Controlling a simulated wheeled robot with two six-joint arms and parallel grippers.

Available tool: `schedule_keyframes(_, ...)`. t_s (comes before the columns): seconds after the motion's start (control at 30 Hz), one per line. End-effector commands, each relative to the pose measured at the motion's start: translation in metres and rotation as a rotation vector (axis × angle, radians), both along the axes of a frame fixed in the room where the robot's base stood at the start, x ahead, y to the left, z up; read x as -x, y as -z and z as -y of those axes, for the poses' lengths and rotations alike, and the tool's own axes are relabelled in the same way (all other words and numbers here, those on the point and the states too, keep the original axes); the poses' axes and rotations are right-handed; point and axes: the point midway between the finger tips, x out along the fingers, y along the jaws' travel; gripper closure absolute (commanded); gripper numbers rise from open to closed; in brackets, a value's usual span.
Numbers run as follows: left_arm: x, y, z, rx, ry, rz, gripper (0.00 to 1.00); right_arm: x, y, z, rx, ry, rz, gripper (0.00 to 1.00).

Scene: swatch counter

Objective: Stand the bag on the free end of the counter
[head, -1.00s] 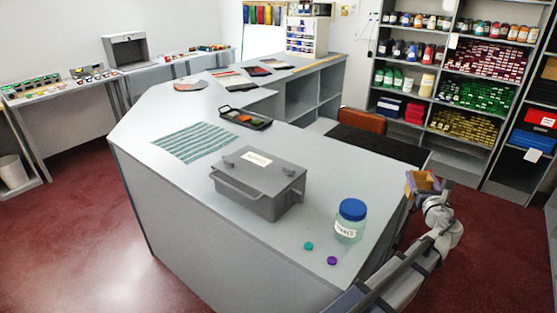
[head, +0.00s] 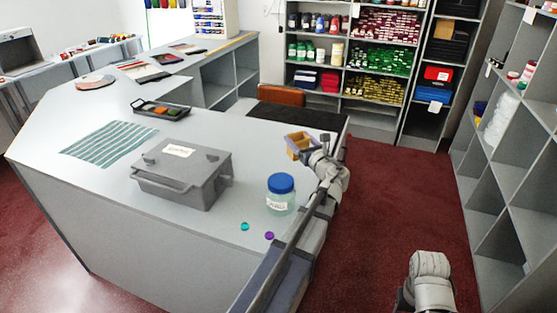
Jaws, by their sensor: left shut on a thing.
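The fingertips are small and partly hidden by my wrist. Part of my right arm shows at the lower right, but its gripper is not in view.
On the counter are a blue-lidded jar (head: 280,195), a grey lidded box (head: 182,175), a striped cloth (head: 108,143), a dark tray (head: 161,110), a teal disc (head: 245,226) and a purple disc (head: 269,236). Shelves (head: 505,150) stand at right; red floor (head: 400,190) lies clear between.

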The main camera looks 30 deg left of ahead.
Motion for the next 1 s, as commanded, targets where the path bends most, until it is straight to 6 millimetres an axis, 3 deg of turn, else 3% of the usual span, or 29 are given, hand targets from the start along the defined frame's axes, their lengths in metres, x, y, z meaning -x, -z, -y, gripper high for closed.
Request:
schedule_keyframes(0.3, 0.0, 0.052, 0.0, 0.0, 0.001, 0.0, 0.77, 0.0, 0.053, 0.0, 0.0, 0.0, 0.0, 0.41)
schedule_keyframes(0.63, 0.0, 0.061, 0.0, 0.0, 0.001, 0.0, 0.77, 0.0, 0.061, 0.0, 0.0, 0.0, 0.0, 0.41)
schedule_keyframes(0.9, 0.0, 0.093, 0.0, 0.0, 0.001, 0.0, 0.77, 0.0, 0.093, 0.0, 0.0, 0.0, 0.0, 0.41)
schedule_keyframes(1.0, 0.0, 0.096, 0.0, 0.0, 0.001, 0.0, 0.77, 0.0, 0.097, 0.0, 0.0, 0.0, 0.0, 0.41)
